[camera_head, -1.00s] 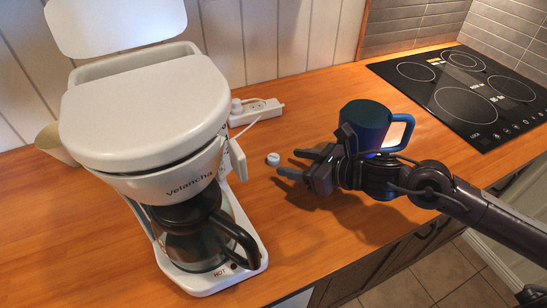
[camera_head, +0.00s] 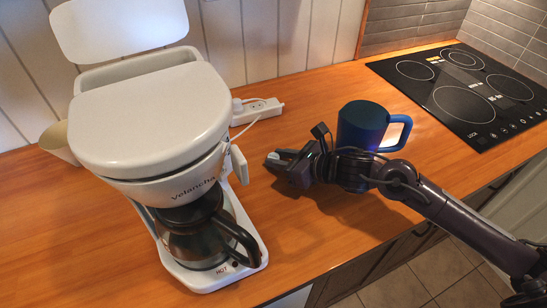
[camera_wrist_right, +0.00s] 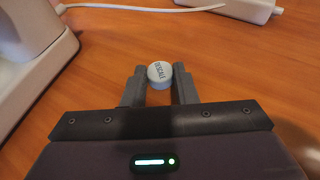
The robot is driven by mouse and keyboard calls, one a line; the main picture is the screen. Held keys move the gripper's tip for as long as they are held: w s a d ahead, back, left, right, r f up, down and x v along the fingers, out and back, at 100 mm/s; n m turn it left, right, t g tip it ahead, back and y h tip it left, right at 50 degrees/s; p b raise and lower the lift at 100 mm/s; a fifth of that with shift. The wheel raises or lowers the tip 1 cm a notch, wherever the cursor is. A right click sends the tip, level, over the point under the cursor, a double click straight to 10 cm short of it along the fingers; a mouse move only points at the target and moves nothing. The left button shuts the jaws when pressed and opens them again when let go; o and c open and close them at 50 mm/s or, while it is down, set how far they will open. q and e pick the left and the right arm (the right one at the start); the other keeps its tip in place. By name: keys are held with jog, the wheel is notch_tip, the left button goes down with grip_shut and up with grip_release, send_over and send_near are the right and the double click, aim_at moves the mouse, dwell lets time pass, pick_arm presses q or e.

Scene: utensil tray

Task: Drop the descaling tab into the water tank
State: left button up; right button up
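The descaling tab (camera_wrist_right: 160,74) is a small pale disc with "DESCALE" printed on it. In the right wrist view it sits between the two fingertips of my right gripper (camera_wrist_right: 160,82), with both fingers touching its sides. In the head view the right gripper (camera_head: 281,160) is low over the counter, to the right of the coffee maker. The fingers mostly hide the tab there. The white coffee maker (camera_head: 150,120) stands at left. Its water tank (camera_head: 135,69) is at the back, with the lid (camera_head: 120,28) raised. The tank's inside is barely visible. My left gripper is not in view.
A blue mug (camera_head: 361,127) stands just behind my right wrist. A white power strip (camera_head: 258,111) with a cord lies behind the gripper. A glass carafe (camera_head: 195,245) sits in the coffee maker. A beige cup (camera_head: 58,140) is at far left, and a black cooktop (camera_head: 465,95) at back right.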

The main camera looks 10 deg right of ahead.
jog(key=c, duration=0.3)
jog(key=shift+r, duration=9.95)
jog(key=d+f+m+t+h, duration=0.3)
jog(key=d+m+h, duration=0.3)
jog(key=m+h, duration=0.2)
jog(key=shift+s+f+h, duration=0.15)
jog(key=shift+f+h, duration=0.25)
jog(key=shift+f, duration=0.2)
jog(key=shift+a+r, duration=0.1)
jog(key=shift+a, duration=0.05)
